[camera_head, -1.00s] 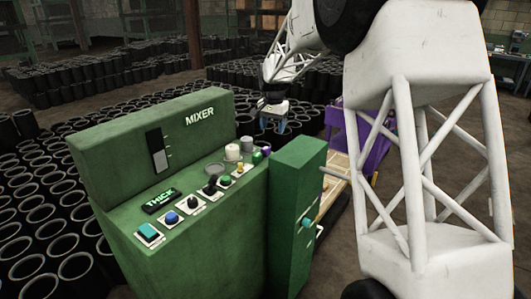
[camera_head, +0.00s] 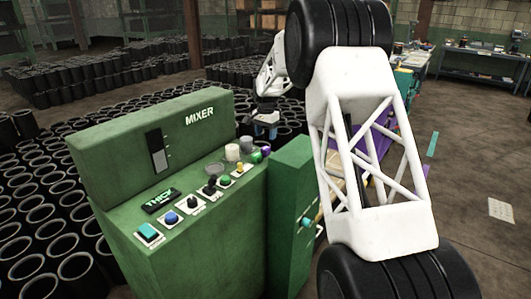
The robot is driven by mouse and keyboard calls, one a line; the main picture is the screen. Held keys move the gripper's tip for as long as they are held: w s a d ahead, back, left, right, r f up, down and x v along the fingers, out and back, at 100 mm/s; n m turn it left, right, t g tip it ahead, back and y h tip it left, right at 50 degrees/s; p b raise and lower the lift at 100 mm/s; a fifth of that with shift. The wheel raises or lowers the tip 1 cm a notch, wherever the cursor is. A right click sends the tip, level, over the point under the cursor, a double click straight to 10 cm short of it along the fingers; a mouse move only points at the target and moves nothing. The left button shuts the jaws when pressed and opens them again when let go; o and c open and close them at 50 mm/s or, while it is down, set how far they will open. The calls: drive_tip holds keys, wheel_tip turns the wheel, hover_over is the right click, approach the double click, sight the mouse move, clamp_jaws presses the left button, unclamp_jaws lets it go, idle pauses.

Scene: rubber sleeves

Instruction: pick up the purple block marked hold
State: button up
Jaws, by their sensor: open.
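A small purple piece (camera_head: 267,150) shows at the right end of the green mixer console, beside a green knob. A larger purple surface (camera_head: 372,138) stands behind my white arm, which covers much of it. I cannot read the word "hold" on either, so I cannot tell which is the marked block. My gripper (camera_head: 266,131), with bluish fingertips, hangs open and empty at the far side of the console's right end. It appears just above the small purple piece in the picture; the gap in depth is unclear.
The green mixer console (camera_head: 150,110) carries buttons, knobs and a label reading "THICK" (camera_head: 160,200). A green cabinet (camera_head: 290,195) stands at its right. Many black rubber sleeves (camera_head: 50,180) cover the floor at left.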

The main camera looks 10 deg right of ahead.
sight(265, 147)
drive_tip(key=shift+f, duration=0.1)
drive_tip(key=shift+f, duration=1.2)
drive_tip(key=shift+f, duration=0.1)
drive_tip(key=shift+w+f, duration=0.1)
drive_tip(key=shift+f, duration=2.45)
drive_tip(key=shift+c, duration=0.2)
drive_tip(key=c, duration=1)
